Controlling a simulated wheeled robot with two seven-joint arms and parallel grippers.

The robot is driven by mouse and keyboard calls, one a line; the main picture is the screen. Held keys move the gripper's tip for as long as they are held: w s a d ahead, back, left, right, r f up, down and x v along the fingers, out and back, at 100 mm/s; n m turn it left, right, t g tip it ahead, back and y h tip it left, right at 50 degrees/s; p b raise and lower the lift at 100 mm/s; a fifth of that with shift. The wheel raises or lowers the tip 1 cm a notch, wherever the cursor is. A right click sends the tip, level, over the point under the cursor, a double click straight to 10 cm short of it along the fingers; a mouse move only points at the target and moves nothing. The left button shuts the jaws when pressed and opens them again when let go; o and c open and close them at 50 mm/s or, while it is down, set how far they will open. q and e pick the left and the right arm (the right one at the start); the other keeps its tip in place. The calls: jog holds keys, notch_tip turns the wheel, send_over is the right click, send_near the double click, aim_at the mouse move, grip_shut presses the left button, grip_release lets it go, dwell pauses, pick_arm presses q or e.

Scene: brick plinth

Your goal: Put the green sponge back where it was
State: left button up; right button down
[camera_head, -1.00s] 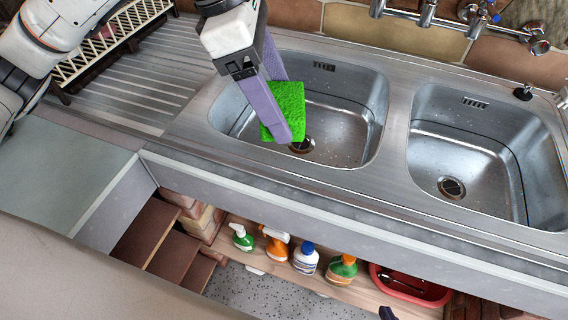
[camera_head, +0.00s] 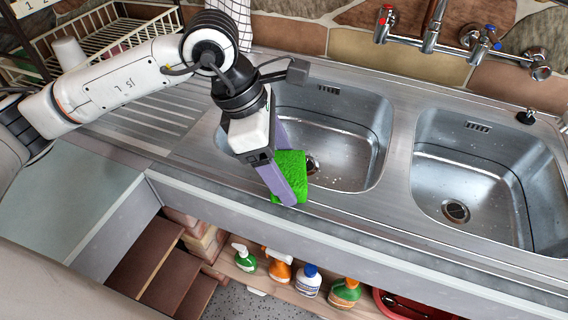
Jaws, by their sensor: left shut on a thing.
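My left gripper (camera_head: 285,185) comes in from the left and is shut on the green sponge (camera_head: 292,168). The sponge shows between and behind its purple fingers. In the picture it overlaps the front rim of the left sink basin (camera_head: 345,150); I cannot tell how high above the rim it is. Part of the sponge is hidden by the near finger. My right gripper is not in view.
The right basin (camera_head: 490,180) is empty. Taps (camera_head: 430,35) stand along the back wall. A dish rack (camera_head: 105,40) is at the back left. Below the counter front, a shelf holds several bottles (camera_head: 308,280) and a red tub (camera_head: 400,305). Brown steps (camera_head: 150,255) lie at lower left.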

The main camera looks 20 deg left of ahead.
pick_arm(q)
jog(key=shift+f+b, duration=0.55)
jog(key=shift+b, duration=0.1)
jog(key=o, duration=1)
jog(key=shift+r, duration=0.15)
jog(key=shift+r+p, duration=0.2)
jog(key=shift+p, duration=0.2)
jog(key=v, duration=1.2)
jog(key=shift+d+r, duration=0.1)
jog(key=shift+r, duration=0.15)
